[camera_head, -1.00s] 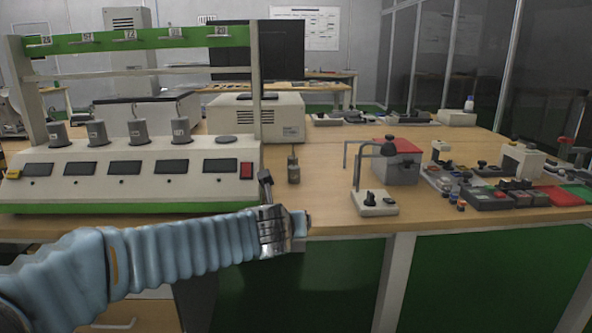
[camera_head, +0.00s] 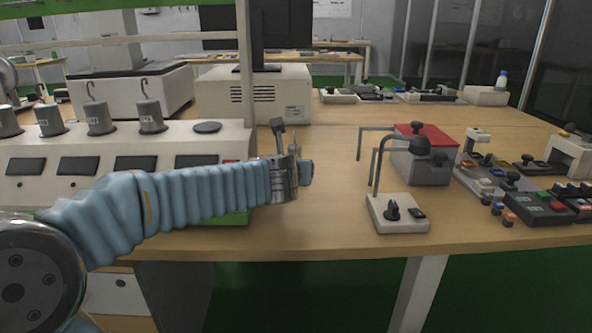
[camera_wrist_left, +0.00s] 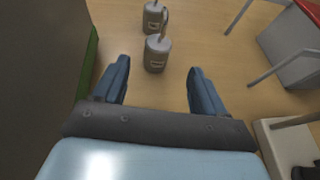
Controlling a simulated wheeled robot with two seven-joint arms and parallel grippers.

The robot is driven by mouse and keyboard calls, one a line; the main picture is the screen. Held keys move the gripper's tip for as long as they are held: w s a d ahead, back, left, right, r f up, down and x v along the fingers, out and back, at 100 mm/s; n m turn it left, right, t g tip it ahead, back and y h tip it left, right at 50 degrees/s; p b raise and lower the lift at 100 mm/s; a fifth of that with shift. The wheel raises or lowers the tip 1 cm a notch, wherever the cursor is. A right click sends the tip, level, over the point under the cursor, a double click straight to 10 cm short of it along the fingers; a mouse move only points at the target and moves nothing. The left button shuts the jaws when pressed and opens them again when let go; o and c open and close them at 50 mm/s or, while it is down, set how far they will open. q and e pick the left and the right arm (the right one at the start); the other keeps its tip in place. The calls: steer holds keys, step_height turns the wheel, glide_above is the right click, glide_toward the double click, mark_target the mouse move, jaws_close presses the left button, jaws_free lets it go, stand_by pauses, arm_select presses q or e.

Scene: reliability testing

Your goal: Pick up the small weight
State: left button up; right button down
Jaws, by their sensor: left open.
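Two small grey cylindrical weights stand on the wooden table in the left wrist view, the nearer weight (camera_wrist_left: 156,54) with a hook on top and the farther weight (camera_wrist_left: 154,17) just beyond it. My left gripper (camera_wrist_left: 159,66) is open and empty. The nearer weight stands just ahead of the gap between its fingertips, apart from both fingers. In the head view my left gripper (camera_head: 304,172) is over the table beside the weight-testing machine and hides most of these weights. My right gripper is not in view.
The white testing machine (camera_head: 110,155) with several hooked weights on it is at left. A white lamp-like stand (camera_head: 398,214) and a red-topped grey box (camera_head: 424,160) are at right. Button boxes lie farther right. Bare table lies between gripper and stand.

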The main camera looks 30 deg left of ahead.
arm_select(q)
steer(key=x, duration=0.8)
steer(key=shift+w+a+f, duration=0.1)
steer(key=shift+w+a, duration=0.1)
steer(key=shift+a, duration=0.05)
steer(key=shift+c, duration=0.5)
steer(key=c, duration=1.2)
jaws_close()
